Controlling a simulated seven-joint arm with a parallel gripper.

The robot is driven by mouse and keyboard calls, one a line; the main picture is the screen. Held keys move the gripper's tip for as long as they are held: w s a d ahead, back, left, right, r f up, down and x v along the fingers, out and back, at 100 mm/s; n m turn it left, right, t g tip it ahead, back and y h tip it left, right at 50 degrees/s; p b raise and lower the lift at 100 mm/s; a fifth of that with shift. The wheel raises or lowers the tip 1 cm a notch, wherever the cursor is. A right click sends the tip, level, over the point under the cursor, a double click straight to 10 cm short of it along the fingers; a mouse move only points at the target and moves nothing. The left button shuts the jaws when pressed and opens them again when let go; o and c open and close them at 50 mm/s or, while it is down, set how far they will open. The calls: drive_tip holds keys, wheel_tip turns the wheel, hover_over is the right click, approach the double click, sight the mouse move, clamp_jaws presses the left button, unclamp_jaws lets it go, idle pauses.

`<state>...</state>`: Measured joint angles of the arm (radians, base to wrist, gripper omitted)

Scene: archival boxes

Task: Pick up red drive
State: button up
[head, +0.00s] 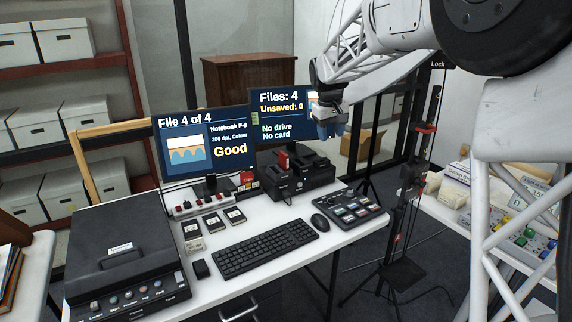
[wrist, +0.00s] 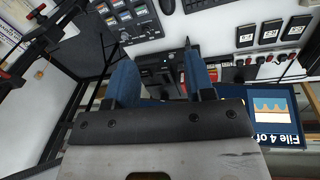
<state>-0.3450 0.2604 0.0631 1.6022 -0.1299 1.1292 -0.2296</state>
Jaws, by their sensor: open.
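A red drive (head: 283,161) stands upright at the black dock (head: 300,181) on the white desk, in front of the right monitor. My gripper (head: 331,132) has blue fingers and hangs in the air above and to the right of the drive, apart from it. In the wrist view my gripper (wrist: 161,57) is open and its fingers are spread, with nothing held between them. The dark dock shows between and beyond the fingers there. A small red patch shows by the right finger, but I cannot tell whether it is the drive.
Two monitors (head: 205,140) stand at the back of the desk; the right one reads "No drive". A keyboard (head: 265,248), mouse (head: 319,221), button panel (head: 352,208), black scanner (head: 125,250) and several cards lie around. A black stand (head: 401,220) rises right of the desk.

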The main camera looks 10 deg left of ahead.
drive_tip(key=w+a+f, duration=0.4)
drive_tip(key=w+a, duration=0.4)
drive_tip(key=w, duration=0.4)
drive_tip(key=n+y, duration=0.2)
hover_over(283, 158)
drive_tip(key=f, duration=1)
drive_tip(key=d+f, duration=0.1)
drive_tip(key=f, duration=0.4)
drive_tip(key=shift+w+f, duration=0.2)
drive_tip(key=shift+f, duration=0.2)
drive_tip(key=shift+w+a+f, duration=0.25)
drive_tip(key=shift+a+f, duration=0.05)
drive_tip(key=shift+f, duration=0.1)
drive_tip(key=shift+f, duration=0.1)
drive_tip(key=shift+w+a+f, duration=0.1)
drive_tip(key=shift+f, duration=1.05)
drive_tip(key=shift+f, duration=0.1)
drive_tip(key=shift+w+a+f, duration=0.1)
drive_tip(key=shift+a+f, duration=0.05)
drive_tip(key=shift+f, duration=1.1)
drive_tip(key=shift+w+a+f, duration=0.1)
drive_tip(key=shift+f, duration=1.15)
